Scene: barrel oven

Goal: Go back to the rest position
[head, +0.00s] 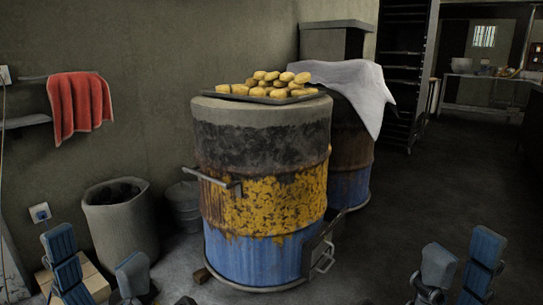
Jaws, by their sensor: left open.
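My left gripper (98,261) is at the lower left of the head view. Its blue finger and grey finger stand apart with nothing between them. My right gripper (463,260) is at the lower right. Its grey and blue fingers are separated by a narrower gap, with nothing seen between them. Both grippers point up into the picture, clear of the barrel oven (264,205). The oven is grey, yellow and blue, with a handle on its left side and a small door low on the right. A dark tray (215,97) of several golden breads (268,83) lies on its top.
A grey bin (122,225) and a metal bucket (184,205) stand left of the oven. A red towel (80,105) hangs on a wall rail. A white cloth (350,85) drapes over a second barrel (352,170) behind. A dark rack (405,70) stands further back. The floor at right is clear.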

